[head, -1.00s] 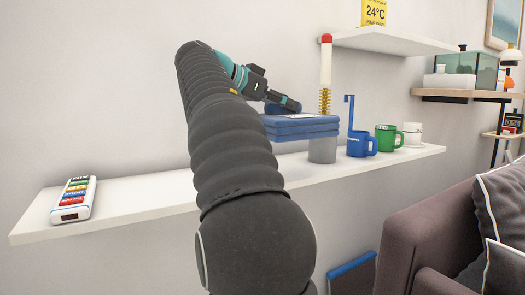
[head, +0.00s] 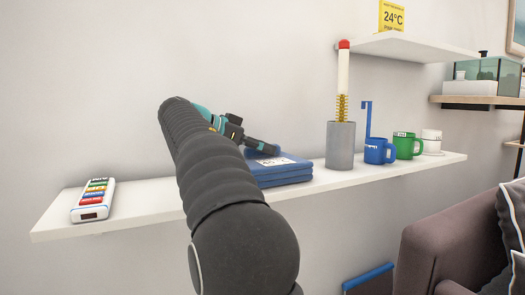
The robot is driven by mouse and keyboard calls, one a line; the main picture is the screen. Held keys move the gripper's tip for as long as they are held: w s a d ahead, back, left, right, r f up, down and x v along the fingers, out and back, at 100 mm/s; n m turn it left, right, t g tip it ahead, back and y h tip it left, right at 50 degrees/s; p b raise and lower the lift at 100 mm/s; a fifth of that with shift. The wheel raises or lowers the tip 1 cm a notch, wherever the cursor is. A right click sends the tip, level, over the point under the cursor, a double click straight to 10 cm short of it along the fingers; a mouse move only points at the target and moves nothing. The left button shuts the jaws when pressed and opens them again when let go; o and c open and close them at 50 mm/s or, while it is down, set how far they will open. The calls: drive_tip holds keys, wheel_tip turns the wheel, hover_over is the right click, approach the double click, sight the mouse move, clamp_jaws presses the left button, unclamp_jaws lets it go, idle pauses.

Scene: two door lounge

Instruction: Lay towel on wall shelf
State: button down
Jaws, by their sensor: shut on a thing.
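The folded blue towel (head: 288,179) with a pale label on top is at the middle of the long white wall shelf (head: 140,205). It looks level and at the height of the shelf top; whether its full weight rests there I cannot tell. My gripper (head: 262,147) is shut on the towel from its far left side, and my arm hides the towel's left part and some of the shelf.
Right of the towel stand a grey cup (head: 340,148) with a red-tipped brush (head: 343,75), a blue mug (head: 378,150), a green mug (head: 406,146) and a white cup (head: 431,139). A remote (head: 93,201) lies far left. A higher shelf (head: 410,47) and a sofa (head: 450,235) are right.

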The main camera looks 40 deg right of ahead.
drive_tip(key=shift+f, duration=0.15)
drive_tip(key=c, duration=0.8)
unclamp_jaws()
drive_tip(key=shift+a+r, duration=0.1)
drive_tip(key=shift+r, duration=0.15)
drive_tip(key=p+v, duration=0.1)
drive_tip(key=v, duration=1)
drive_tip(key=shift+a+p, duration=0.3)
drive_tip(key=shift+a, duration=0.1)
drive_tip(key=shift+w, duration=0.1)
